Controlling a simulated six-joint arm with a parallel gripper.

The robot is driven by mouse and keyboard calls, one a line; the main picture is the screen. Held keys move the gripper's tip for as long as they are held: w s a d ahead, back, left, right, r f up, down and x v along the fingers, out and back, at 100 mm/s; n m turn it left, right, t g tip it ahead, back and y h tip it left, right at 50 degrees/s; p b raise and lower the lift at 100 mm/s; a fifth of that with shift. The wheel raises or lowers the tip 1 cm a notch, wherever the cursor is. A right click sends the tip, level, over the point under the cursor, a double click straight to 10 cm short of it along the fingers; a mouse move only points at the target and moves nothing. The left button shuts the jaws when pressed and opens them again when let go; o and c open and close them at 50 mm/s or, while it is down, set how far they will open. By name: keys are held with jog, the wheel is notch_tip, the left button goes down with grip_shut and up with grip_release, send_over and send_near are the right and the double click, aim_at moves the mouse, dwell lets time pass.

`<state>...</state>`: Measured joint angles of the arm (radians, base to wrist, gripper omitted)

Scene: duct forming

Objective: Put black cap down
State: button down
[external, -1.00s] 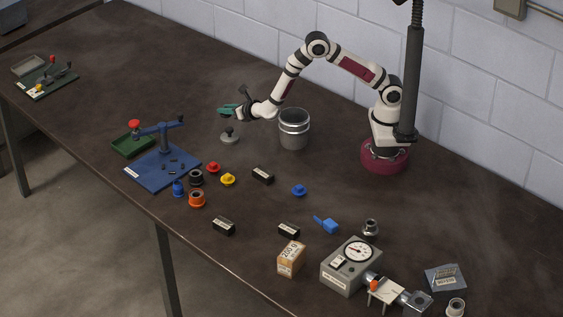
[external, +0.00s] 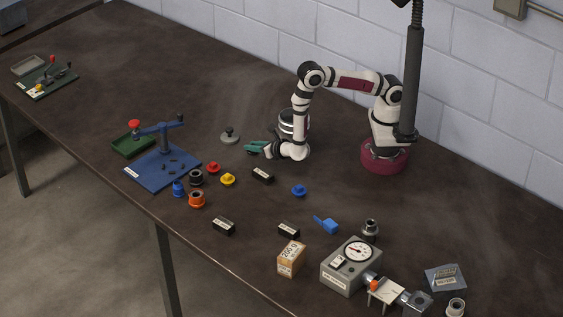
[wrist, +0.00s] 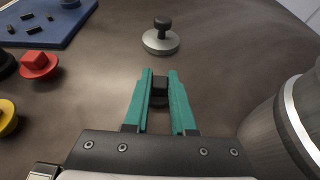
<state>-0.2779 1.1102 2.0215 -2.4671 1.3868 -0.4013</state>
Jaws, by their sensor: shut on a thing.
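The black cap (wrist: 160,88) sits between the green fingers of my gripper (wrist: 158,80) in the wrist view, partly hidden by them. My gripper is shut on it. In the external view my gripper (external: 254,147) is low over the table and points left; the cap cannot be made out there. The gripper is left of the steel canister and above the black labelled block.
A steel canister (external: 291,124) stands close behind my wrist. A grey disc with a black knob (external: 229,136) lies ahead. Red (external: 213,168) and yellow (external: 228,179) caps and a black labelled block (external: 263,174) lie nearby. A blue fixture board (external: 160,175) is further left.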

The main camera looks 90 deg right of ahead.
jog(key=shift+f, duration=0.15)
jog(key=c, duration=0.7)
grip_release()
jog(key=shift+c, duration=0.2)
jog(key=v, duration=1.2)
